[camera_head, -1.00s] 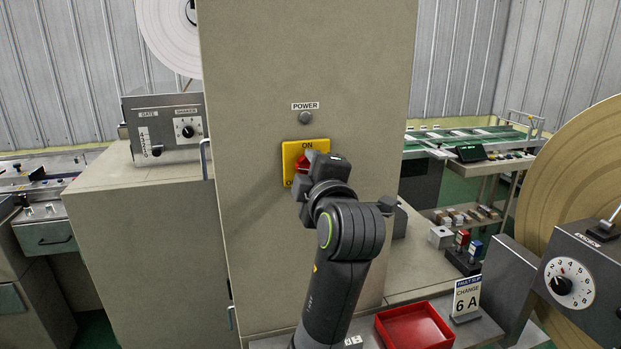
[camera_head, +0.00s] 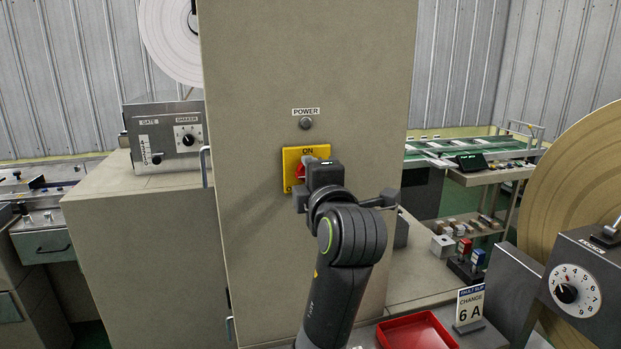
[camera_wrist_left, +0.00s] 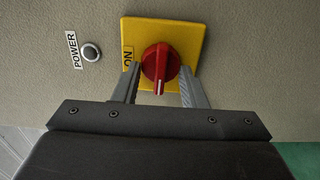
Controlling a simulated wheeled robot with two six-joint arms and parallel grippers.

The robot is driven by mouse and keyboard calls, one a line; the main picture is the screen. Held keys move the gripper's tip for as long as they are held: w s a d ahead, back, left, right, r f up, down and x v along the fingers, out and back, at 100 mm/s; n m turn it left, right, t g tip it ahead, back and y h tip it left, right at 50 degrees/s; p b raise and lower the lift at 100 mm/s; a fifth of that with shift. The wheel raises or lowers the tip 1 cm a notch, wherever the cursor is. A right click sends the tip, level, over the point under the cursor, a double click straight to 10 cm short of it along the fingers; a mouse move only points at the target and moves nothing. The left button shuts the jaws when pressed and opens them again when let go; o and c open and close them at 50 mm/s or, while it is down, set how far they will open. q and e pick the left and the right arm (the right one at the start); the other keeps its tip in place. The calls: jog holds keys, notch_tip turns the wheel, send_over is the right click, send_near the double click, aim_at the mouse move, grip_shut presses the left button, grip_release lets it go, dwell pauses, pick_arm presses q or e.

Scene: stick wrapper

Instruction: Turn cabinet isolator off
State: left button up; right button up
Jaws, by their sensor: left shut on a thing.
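The cabinet isolator is a red rotary knob (camera_wrist_left: 158,66) on a yellow plate (camera_head: 290,163) on the beige cabinet front. The plate reads ON at its top; its lower lettering is mostly covered by my gripper. My left gripper (camera_wrist_left: 160,88) is shut on the knob, one finger on each side of it. In the wrist view the knob's white mark points down the picture, a quarter turn from the ON label. In the head view the gripper hides most of the knob (camera_head: 300,172). My right gripper is not in view.
A dull grey POWER lamp (camera_head: 306,123) is above the plate. A cabinet handle (camera_head: 204,166) is at left. The cabinet face around the plate is clear.

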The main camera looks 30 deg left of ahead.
pick_arm(q)
jog(key=o, duration=0.9)
jog(key=shift+o, duration=0.2)
jog(key=b+v, duration=1.6)
jog(key=v, duration=0.1)
jog(key=shift+b, duration=0.35)
jog(key=shift+s+d, duration=0.1)
jog(key=shift+s, duration=0.1)
